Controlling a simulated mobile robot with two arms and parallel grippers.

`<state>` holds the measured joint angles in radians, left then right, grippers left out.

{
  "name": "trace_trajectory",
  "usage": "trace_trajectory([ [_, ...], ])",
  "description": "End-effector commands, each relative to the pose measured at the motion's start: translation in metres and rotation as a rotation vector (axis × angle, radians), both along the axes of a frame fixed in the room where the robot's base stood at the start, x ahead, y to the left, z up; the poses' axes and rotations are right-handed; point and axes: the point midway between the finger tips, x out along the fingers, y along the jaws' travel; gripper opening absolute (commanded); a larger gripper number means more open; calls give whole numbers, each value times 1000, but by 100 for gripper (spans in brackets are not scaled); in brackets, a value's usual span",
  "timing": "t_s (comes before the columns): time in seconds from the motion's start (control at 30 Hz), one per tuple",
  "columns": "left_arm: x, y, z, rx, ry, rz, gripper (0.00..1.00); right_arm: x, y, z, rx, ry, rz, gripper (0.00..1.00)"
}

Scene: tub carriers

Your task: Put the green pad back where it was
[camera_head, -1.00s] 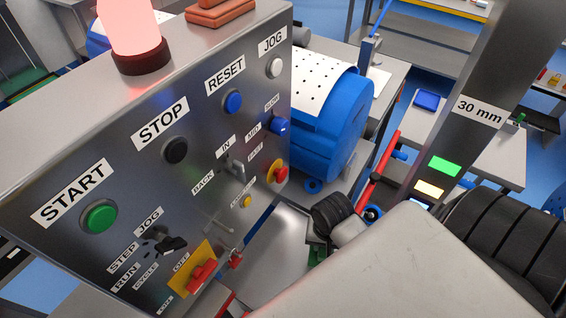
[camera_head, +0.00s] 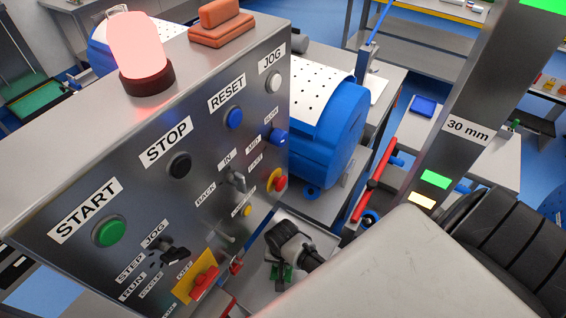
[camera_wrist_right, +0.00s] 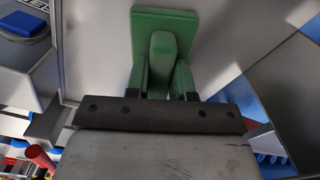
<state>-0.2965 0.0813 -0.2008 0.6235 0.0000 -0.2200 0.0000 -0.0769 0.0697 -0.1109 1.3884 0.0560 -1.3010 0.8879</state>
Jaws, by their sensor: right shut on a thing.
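My right gripper (camera_wrist_right: 162,80) is shut on a green piece (camera_wrist_right: 163,18), which I take to be the green pad. It has a wide flat part and a raised middle part between the fingers. In the wrist view it is in front of a pale grey metal surface (camera_wrist_right: 225,30); I cannot tell whether it touches it. My left gripper is not in view.
The control panel (camera_head: 130,160), with START and STOP buttons and several switches, stands close on the left. A blue drum machine (camera_head: 335,130) is behind. A grey post marked 30 mm (camera_head: 465,100) stands at right. A blue pad (camera_head: 424,106) lies on a table behind.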

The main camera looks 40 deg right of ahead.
Motion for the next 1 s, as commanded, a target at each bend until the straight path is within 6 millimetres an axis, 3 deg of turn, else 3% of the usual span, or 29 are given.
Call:
trace_trajectory([
  [0.3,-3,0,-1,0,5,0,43,0,0,-2,0,0,0,4],
  [0.33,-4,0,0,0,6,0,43,0,0,-2,0,0,0,28],
  [0.47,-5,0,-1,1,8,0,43,0,0,-2,0,0,0,48],
  [0.8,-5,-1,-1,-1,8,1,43,0,0,0,0,-1,0,49],
  [1.0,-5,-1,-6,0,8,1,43,1,0,18,1,-5,-1,49],
])
